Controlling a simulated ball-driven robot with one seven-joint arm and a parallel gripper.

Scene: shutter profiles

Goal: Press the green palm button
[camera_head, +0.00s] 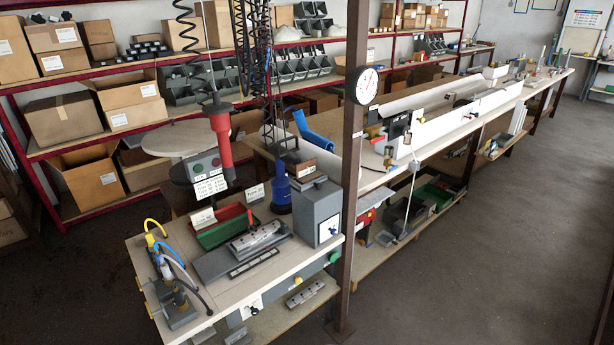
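My gripper is not in view. I cannot make out the green palm button for sure. A small green round spot (197,168) shows on a grey panel behind the front workbench, beside a hanging red tool. Another small green spot (335,257) shows on the front side of the workbench (150,262), just under its top near the brown post. Both are too small to tell whether either is a palm button. Nothing of mine is seen touching them.
A brown post (352,180) with a white dial (367,86) stands at the workbench's right corner. The red tool (220,140) hangs on a coiled cable. The floor (460,270) at right is clear.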

